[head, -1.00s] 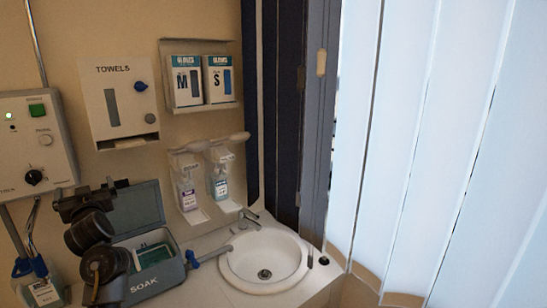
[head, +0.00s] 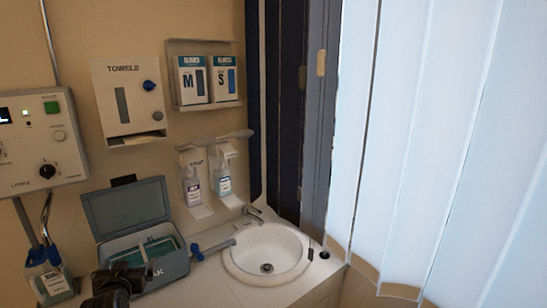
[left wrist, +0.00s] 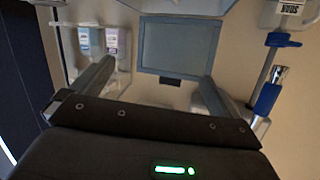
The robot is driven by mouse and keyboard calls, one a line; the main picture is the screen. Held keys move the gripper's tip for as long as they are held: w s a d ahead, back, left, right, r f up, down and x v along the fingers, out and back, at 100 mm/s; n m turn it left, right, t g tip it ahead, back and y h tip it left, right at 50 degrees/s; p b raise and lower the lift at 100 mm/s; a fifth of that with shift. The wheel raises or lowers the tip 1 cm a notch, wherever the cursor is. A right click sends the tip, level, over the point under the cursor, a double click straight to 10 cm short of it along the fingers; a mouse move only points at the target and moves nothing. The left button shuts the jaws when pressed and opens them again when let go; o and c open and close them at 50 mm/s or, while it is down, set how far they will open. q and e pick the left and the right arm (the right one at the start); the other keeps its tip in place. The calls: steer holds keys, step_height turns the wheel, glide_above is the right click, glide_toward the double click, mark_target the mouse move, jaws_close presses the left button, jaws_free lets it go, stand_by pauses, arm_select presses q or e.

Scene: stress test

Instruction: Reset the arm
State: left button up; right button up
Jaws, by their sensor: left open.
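My left arm shows as a dark piece at the bottom left of the head view, with the left gripper (head: 112,284) low in front of the soak box (head: 172,270) and covering part of its label. In the left wrist view the left gripper (left wrist: 158,74) has its two fingers wide apart with nothing between them. Beyond them is the grey lid (left wrist: 180,47) of the box. The box stands open on the counter, its lid (head: 128,207) raised and teal contents inside. My right gripper is not in view.
A white sink (head: 266,252) with a tap is right of the box. Two pump bottles (head: 222,174) hang on the wall under glove boxes (head: 207,79). A towel dispenser (head: 129,100) and control panel (head: 38,140) are at left. Pale blinds (head: 430,140) fill the right.

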arm_select(q)
steer(key=s+d+f+m+g+h, duration=0.25)
steer(key=s+d+f, duration=0.35)
steer(key=s+f, duration=0.35)
steer(key=s+d+f+m+g+h, duration=0.1)
steer(key=s+d+f+g, duration=0.25)
steer(key=s, duration=0.55)
steer(key=s+d+f+g+h, duration=0.1)
steer(key=s+d+f+g, duration=0.2)
steer(key=s, duration=0.7)
steer(key=s+d+f+m+g+h, duration=0.1)
steer(key=s+d+f+g, duration=0.15)
steer(key=s+f, duration=0.45)
step_height(320, 180, down, 28)
steer(key=s+b, duration=0.3)
steer(key=b, duration=0.3)
steer(key=s+a+f+b, duration=0.1)
steer(key=s+f+b, duration=0.1)
steer(key=s+f, duration=0.6)
steer(key=s+a+f+g+b, duration=0.1)
steer(key=s+a+f+b, duration=0.1)
steer(key=s+f, duration=0.6)
step_height(320, 180, down, 6)
steer(key=shift+s+y+b, duration=0.15)
steer(key=shift+y+b, duration=0.2)
steer(key=shift+b, duration=0.15)
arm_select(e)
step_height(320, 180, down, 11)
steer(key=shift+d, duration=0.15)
